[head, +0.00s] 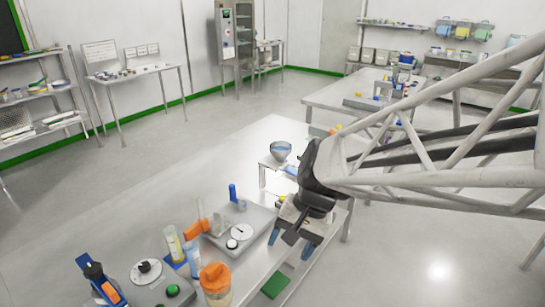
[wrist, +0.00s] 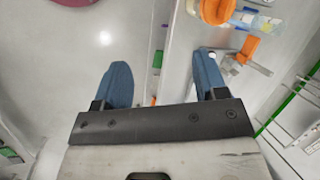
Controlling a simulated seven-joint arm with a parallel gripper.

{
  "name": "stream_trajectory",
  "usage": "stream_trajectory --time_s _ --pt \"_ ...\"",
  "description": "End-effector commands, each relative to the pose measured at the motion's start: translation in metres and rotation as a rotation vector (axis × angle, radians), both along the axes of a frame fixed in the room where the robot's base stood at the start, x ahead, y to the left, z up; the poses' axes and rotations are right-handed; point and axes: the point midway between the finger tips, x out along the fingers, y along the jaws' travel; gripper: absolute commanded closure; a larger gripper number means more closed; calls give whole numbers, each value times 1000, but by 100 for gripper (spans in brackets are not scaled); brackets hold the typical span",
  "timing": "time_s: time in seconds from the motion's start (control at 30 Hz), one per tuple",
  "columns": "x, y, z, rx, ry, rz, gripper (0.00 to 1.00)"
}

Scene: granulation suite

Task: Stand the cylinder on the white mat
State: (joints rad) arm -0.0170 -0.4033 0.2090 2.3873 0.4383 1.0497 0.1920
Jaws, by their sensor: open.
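My gripper (head: 290,244) hangs at the right edge of the front bench, its two blue fingers apart with nothing between them. In the wrist view, the open fingers (wrist: 162,75) straddle the bench edge, with the floor on the left. A small blue upright piece (head: 232,192) at the back of the grey device looks like a cylinder, but I cannot tell for sure that it is the task's one. It is apart from my gripper, to its left and farther back. I cannot make out a white mat; the pale bench top and my arm may hide it.
An orange-lidded jar (head: 216,283), a yellowish tube (head: 173,243) and a grey device with a round dial (head: 240,232) crowd the front bench. A blue-grey bowl (head: 280,150) stands farther back. The bench's left part (head: 130,205) is clear. A green patch (head: 275,286) lies below the right edge.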

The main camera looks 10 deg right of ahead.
Motion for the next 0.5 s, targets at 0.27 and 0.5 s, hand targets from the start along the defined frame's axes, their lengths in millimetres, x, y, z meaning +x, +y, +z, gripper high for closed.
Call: stream_trajectory --time_s 0.27,0.5 --pt "-43 -40 29 -203 -200 181 34" --pt "-70 -66 46 -355 -318 302 34"
